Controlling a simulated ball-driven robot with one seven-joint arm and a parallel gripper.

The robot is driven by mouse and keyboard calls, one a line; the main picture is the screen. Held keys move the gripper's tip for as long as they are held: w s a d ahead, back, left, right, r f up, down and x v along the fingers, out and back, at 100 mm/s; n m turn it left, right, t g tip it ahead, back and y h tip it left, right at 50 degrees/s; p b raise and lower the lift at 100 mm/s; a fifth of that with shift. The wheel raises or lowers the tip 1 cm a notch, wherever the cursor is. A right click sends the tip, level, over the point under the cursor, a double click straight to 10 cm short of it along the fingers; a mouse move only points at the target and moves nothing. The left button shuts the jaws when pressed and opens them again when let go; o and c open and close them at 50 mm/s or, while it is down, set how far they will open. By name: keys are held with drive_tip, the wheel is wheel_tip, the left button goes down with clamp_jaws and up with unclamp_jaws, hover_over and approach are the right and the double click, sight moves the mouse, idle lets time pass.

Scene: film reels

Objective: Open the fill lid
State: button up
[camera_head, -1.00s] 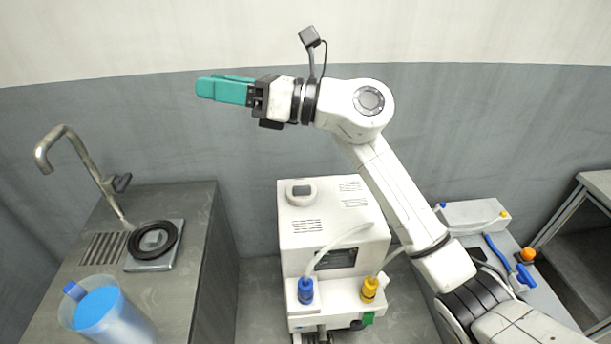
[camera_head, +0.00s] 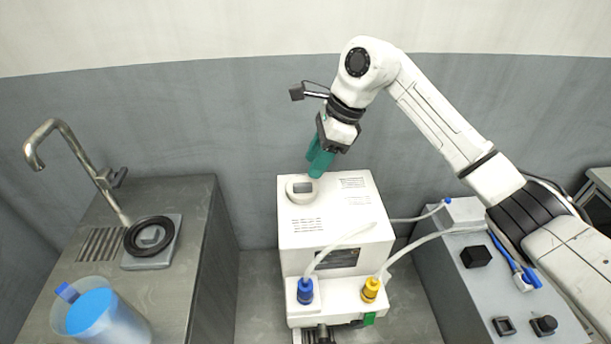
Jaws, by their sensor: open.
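The fill lid (camera_head: 302,188) is a small round white cap with a dark grey middle, on the top left of the white machine (camera_head: 334,236). It looks closed. My gripper (camera_head: 317,172) has teal fingers pointing down, just above and slightly right of the lid in the picture. Its fingers look open and hold nothing. I cannot tell whether a fingertip touches the lid.
A jug of blue liquid (camera_head: 108,318) and a black ring on a scale (camera_head: 150,238) stand on the left counter by a tap (camera_head: 85,165). Hoses run from blue (camera_head: 305,290) and yellow (camera_head: 371,289) connectors. A grey bench (camera_head: 465,295) stands at right.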

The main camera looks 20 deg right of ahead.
sight(303, 183)
drive_tip(key=shift+x, duration=3.05)
drive_tip(key=shift+r, duration=0.1)
clamp_jaws()
